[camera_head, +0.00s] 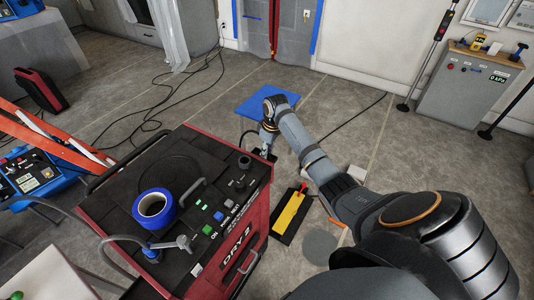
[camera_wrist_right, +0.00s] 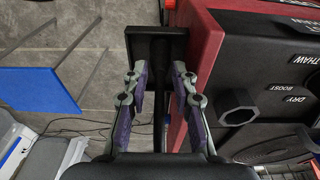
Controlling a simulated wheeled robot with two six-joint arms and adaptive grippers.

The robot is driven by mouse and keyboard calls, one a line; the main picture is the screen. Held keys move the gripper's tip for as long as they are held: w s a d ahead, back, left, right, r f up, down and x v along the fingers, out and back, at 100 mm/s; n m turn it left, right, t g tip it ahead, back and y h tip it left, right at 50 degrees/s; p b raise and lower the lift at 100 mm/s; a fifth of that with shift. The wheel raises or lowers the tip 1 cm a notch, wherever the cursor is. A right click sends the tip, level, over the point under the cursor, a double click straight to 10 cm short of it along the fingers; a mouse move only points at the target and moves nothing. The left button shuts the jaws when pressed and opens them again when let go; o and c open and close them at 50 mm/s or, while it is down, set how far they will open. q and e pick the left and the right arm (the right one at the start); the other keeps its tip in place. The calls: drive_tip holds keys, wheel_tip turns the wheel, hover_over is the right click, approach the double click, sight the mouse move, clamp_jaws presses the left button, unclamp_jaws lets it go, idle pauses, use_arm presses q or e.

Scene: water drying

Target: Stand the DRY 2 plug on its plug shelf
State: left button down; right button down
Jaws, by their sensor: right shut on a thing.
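The DRY 2 machine (camera_head: 235,237) is a red and black dryer at the centre left of the head view. My right gripper (camera_head: 265,149) is beside its far right side. In the right wrist view the gripper (camera_wrist_right: 157,78) is shut on a dark, narrow thing, apparently the plug (camera_wrist_right: 160,100), mostly hidden between the fingers. A flat black plate, apparently the plug shelf (camera_wrist_right: 157,46), juts from the red side just beyond the fingertips. I cannot tell whether the plug touches it. My left gripper is not in view.
A blue tape roll (camera_head: 154,208) and a tap-like fitting (camera_head: 172,245) are on the dryer's top. A blue mat (camera_head: 267,100) lies beyond the gripper. A yellow-topped black tray (camera_head: 289,214) is on the floor nearby. Cables (camera_head: 190,95) run over the floor at the left.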

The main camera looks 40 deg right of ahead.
drive_tip(key=shift+d+f, duration=0.1)
drive_tip(key=c, duration=1.4)
unclamp_jaws()
drive_tip(key=shift+f, duration=0.1)
drive_tip(key=shift+o, duration=0.2)
wheel_tip(320, 180, up, 12)
drive_tip(key=s+b, duration=0.1)
drive_tip(key=shift+s+d, duration=0.3)
